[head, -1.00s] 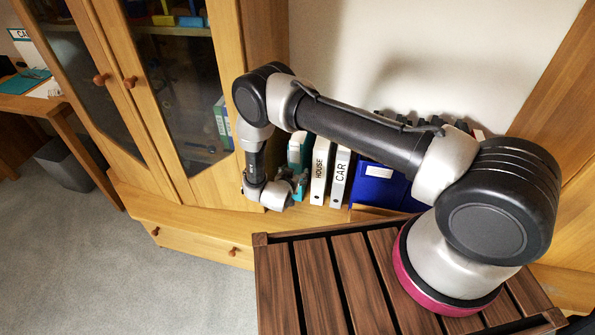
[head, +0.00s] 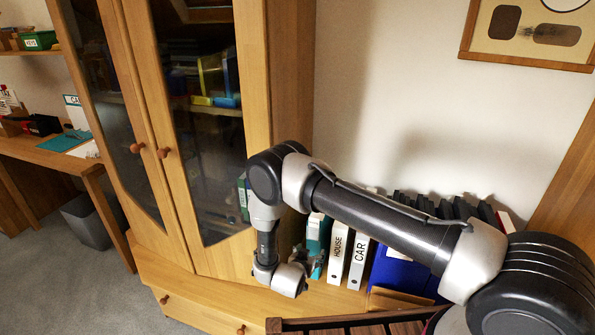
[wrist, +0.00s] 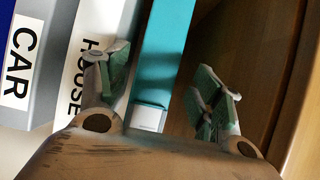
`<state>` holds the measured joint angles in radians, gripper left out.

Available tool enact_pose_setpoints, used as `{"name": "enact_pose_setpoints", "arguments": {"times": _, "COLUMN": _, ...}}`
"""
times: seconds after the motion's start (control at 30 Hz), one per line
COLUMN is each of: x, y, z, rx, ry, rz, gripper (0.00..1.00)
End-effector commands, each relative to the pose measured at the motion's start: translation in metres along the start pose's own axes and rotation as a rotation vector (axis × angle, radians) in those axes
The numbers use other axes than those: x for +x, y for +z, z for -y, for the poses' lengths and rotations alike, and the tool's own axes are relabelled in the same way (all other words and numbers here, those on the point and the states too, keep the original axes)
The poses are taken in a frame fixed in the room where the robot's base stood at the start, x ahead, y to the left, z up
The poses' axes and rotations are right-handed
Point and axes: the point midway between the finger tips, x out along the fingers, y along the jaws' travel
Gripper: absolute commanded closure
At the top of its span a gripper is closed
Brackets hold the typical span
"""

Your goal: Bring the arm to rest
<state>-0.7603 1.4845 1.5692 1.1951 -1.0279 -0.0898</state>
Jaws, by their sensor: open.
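My gripper (head: 312,264) hangs in front of the glass-door cabinet, beside the row of binders on the low wooden ledge. In the wrist view, my gripper (wrist: 165,88) has its two green-padded fingers spread wide with nothing held between them. A teal binder (wrist: 165,55) shows behind the gap between the fingers; I cannot tell how far away it is. My arm is bent, with its upper link stretching from the lower right to an elbow near the cabinet edge and the forearm hanging down.
White binders marked HOUSE (head: 338,250) and CAR (head: 358,262) stand right of the teal one, then blue folders (head: 393,268). The cabinet (head: 222,240) is close on the left with its doors shut. A desk (head: 60,155) and grey bin (head: 87,222) are farther left. A framed picture (head: 480,50) hangs above.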

Motion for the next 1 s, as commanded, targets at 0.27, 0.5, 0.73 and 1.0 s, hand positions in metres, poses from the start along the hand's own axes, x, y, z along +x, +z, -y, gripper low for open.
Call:
{"name": "enact_pose_setpoints", "arguments": {"times": 0.27, "x": -0.013, "y": 0.078, "z": 0.002, "rx": -0.085, "ry": -0.088, "rz": 0.336, "gripper": 0.34}}
{"name": "enact_pose_setpoints", "arguments": {"times": 0.5, "x": -0.078, "y": 0.103, "z": 0.002, "rx": -0.244, "ry": -0.211, "rz": 0.737, "gripper": 0.34}}
{"name": "enact_pose_setpoints", "arguments": {"times": 0.73, "x": -0.148, "y": 0.027, "z": 0.0, "rx": -0.348, "ry": -0.315, "rz": 1.006, "gripper": 0.34}}
{"name": "enact_pose_setpoints", "arguments": {"times": 1.0, "x": -0.235, "y": -0.124, "z": -0.06, "rx": -0.475, "ry": -0.397, "rz": 1.202, "gripper": 0.34}}
